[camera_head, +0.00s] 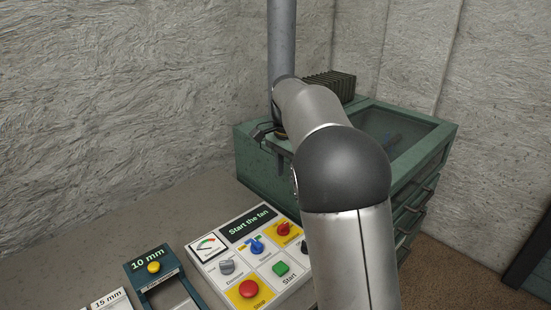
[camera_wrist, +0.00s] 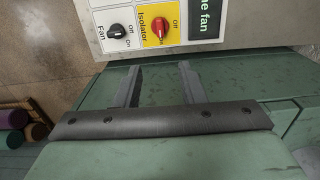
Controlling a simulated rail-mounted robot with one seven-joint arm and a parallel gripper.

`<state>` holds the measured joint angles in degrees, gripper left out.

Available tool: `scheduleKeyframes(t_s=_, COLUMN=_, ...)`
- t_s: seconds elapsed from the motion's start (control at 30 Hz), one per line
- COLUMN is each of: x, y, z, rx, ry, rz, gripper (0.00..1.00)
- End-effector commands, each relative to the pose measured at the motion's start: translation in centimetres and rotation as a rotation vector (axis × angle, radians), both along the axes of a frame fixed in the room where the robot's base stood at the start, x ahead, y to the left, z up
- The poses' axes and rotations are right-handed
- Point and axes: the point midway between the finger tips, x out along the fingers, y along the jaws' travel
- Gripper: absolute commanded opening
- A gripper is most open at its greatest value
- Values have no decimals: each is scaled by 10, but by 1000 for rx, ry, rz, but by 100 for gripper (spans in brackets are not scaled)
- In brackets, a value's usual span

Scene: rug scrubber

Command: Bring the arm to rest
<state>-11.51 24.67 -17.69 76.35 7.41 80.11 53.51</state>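My arm reaches from the lower right of the head view toward the green machine (camera_head: 256,165) at the back, bent at a dark rounded joint. In the wrist view my gripper (camera_wrist: 160,67) shows two dark grey fingers spread apart. Nothing is seen between them but the green surface (camera_wrist: 225,86) beyond. The fingers point toward the edge of the white control panel (camera_wrist: 95,40). I cannot tell whether they touch anything.
The control panel (camera_head: 215,256) has several knobs and buttons, and its display reads "Start the fan". Left of it is a dark teal unit (camera_head: 171,276) marked "10 mm". A grey post (camera_head: 282,40) stands behind the arm. Coloured rolls (camera_wrist: 17,118) lie at the wrist view's left edge.

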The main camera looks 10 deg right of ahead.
Motion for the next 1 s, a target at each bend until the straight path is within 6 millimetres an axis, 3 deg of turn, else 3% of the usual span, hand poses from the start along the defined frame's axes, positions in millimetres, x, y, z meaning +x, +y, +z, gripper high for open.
scheduleKeyframes(t_s=0.17, x=-38, y=-5, z=-1, rx=27, ry=-5, rz=110, gripper=36)
scheduleKeyframes(t_s=0.27, x=-84, y=-5, z=-8, rx=48, ry=-15, rz=254, gripper=36)
scheduleKeyframes(t_s=0.37, x=-143, y=-1, z=-22, rx=57, ry=-29, rz=439, gripper=36)
scheduleKeyframes(t_s=0.5, x=-227, y=7, z=-54, rx=39, ry=-47, rz=711, gripper=36)
scheduleKeyframes(t_s=0.63, x=-288, y=10, z=-84, rx=9, ry=-49, rz=907, gripper=36)
scheduleKeyframes(t_s=0.8, x=-327, y=10, z=-107, rx=-16, ry=-45, rz=1037, gripper=36)
scheduleKeyframes(t_s=1.0, x=-332, y=10, z=-111, rx=-19, ry=-42, rz=1058, gripper=36)
